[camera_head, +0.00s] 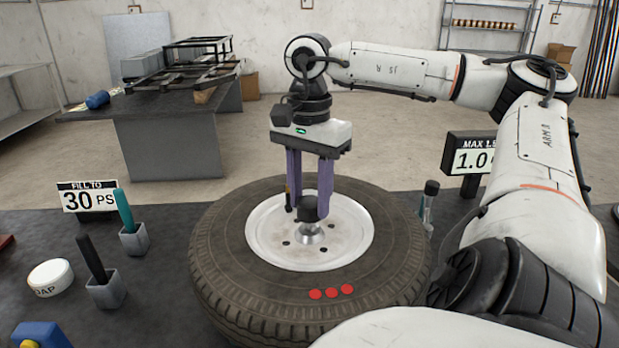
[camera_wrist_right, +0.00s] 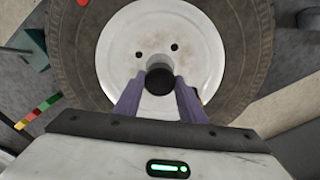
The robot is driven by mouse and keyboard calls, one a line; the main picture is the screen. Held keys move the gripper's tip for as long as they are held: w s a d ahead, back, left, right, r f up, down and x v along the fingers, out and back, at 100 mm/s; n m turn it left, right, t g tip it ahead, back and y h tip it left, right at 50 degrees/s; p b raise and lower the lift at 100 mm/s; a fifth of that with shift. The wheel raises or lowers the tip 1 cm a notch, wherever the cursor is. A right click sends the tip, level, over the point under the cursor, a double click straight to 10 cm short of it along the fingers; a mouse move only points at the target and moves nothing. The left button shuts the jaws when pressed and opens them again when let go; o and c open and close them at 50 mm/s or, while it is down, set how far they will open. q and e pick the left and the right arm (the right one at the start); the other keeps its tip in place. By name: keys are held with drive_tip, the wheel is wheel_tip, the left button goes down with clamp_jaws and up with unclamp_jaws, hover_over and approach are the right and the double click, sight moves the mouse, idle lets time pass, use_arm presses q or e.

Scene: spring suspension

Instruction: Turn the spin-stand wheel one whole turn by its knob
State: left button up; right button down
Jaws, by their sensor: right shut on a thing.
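The spin-stand wheel lies flat on the dark table, a black tyre (camera_head: 240,285) around a white rim (camera_head: 270,235) with small holes. The right wrist view shows the knob's round dark top (camera_wrist_right: 160,80) between the fingers (camera_wrist_right: 159,90). Red dots (camera_head: 331,293) mark the tyre's near side. My left gripper is not in view.
Left of the wheel are a "30 PSI" sign (camera_head: 90,197), grey holders (camera_head: 107,290) with handled tools, and a white round cap tin (camera_head: 50,279). A "MAX" sign (camera_head: 468,153) and a small bottle (camera_head: 429,200) stand at the right. A workbench (camera_head: 165,130) stands behind.

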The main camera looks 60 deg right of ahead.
drive_tip(key=c, duration=1.2)
unclamp_jaws()
drive_tip(key=shift+r, duration=0.1)
drive_tip(key=shift+o, duration=0.2)
wheel_tip(320, 180, up, 10)
drive_tip(key=p, duration=0.2)
drive_tip(key=shift+r, duration=0.15)
